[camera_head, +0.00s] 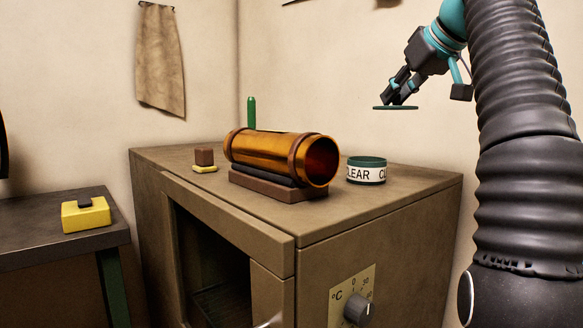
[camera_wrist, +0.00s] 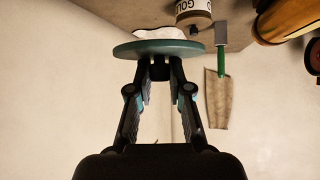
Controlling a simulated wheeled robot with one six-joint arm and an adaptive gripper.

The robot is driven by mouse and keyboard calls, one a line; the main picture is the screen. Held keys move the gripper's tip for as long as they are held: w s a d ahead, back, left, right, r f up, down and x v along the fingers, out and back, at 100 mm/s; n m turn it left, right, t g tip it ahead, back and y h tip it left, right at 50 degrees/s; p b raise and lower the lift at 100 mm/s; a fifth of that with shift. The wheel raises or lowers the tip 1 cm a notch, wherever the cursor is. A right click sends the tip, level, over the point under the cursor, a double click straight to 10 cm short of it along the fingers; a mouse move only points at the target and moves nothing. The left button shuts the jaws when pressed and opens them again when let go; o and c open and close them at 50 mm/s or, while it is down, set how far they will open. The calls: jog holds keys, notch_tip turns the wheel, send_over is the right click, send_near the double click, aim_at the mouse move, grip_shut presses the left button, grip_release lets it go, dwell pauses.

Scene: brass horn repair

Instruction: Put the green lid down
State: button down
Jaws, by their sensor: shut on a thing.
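The green lid (camera_head: 395,107) is a flat, thin disc held level in the air, above and to the right of the open jar. It also shows in the wrist view (camera_wrist: 160,48), edge toward the camera. My gripper (camera_head: 398,96) is shut on the lid; in the wrist view its fingertips (camera_wrist: 160,70) meet at a small part on the lid's face. A jar labelled "CLEAR" (camera_head: 366,175), with a green rim and no lid on it, stands on the brown cabinet's top (camera_head: 400,205). Nothing touches the lid but the gripper.
An amber-coloured metal tube (camera_head: 270,150) lies on a brown cradle (camera_head: 275,190) left of the jar. A small brown block on a yellow base (camera_head: 205,160) sits farther left. The cabinet top's front right is clear.

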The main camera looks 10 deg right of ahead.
jog(key=shift+w+d+f+n+y, duration=0.2)
jog(key=shift+w+d+f, duration=0.15)
jog(key=shift+f, duration=0.15)
jog(key=shift+w+d+f+n+y, duration=0.2)
jog(key=shift+w+d+f, duration=0.15)
jog(key=shift+f, duration=0.1)
jog(key=shift+w+d+f, duration=0.15)
jog(key=shift+w+f, duration=0.05)
jog(key=shift+f, duration=0.5)
jog(key=x, duration=0.9)
jog(key=a+x, duration=0.1)
jog(key=x, duration=0.3)
jog(key=shift+w+r, duration=0.3)
jog(key=shift+f+b, duration=0.75)
jog(key=shift+f, duration=1.3)
jog(key=shift+f, duration=0.15)
jog(key=c, duration=1.1)
grip_release()
